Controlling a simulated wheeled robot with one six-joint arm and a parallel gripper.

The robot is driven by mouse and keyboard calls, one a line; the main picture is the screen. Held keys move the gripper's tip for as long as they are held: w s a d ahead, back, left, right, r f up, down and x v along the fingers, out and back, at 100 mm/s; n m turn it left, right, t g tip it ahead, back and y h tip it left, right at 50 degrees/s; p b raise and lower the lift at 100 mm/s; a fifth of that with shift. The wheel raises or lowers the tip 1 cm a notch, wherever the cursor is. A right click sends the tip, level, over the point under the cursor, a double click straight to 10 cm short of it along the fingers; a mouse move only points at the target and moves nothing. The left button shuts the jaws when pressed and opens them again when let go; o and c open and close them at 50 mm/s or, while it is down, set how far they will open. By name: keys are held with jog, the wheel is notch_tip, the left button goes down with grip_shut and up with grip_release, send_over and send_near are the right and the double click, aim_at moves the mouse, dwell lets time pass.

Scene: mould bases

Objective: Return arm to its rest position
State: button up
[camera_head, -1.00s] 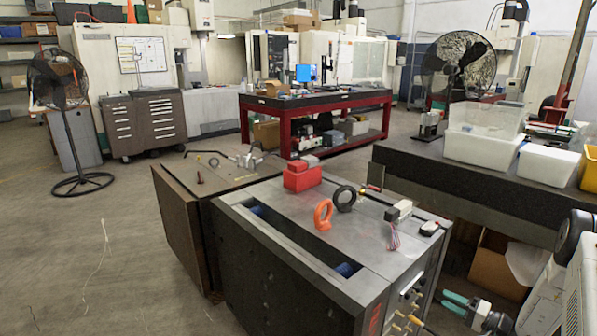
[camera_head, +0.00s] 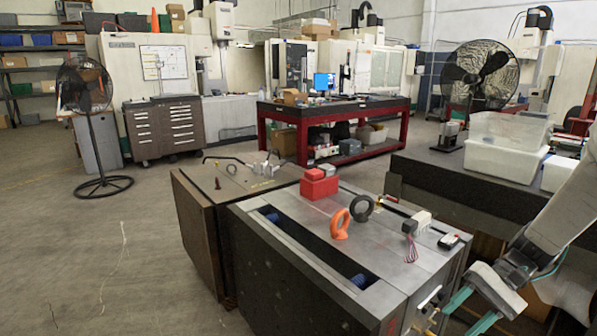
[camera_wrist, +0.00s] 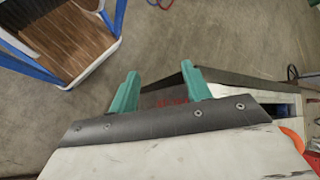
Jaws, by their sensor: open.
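My gripper (camera_head: 468,314) is at the lower right in the head view, beside the right front corner of the grey mould base (camera_head: 300,265). Its two green fingers are apart with nothing between them. In the wrist view my gripper (camera_wrist: 157,92) shows the same two spread green fingers, with bare floor and a dark edge behind them. From the head view I cannot tell whether the fingers touch the fittings on the mould base's side.
On the mould base stand a red block (camera_head: 319,185), an orange ring (camera_head: 340,224) and a black ring (camera_head: 361,208). A dark bench (camera_head: 430,175) with white bins (camera_head: 505,150) is at right. A floor fan (camera_head: 88,100) stands left.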

jog(key=s+a+r+n+t+h, duration=0.2)
jog(key=s+a+r+h, duration=0.2)
jog(key=s+r, duration=0.4)
jog(key=s+a+r+n+t+h, duration=0.2)
jog(key=s+r+h, duration=0.3)
jog(key=s+r, duration=0.4)
jog(key=shift+s+a+n, duration=0.8)
jog(key=shift+s+a, duration=0.1)
jog(key=shift+s, duration=0.1)
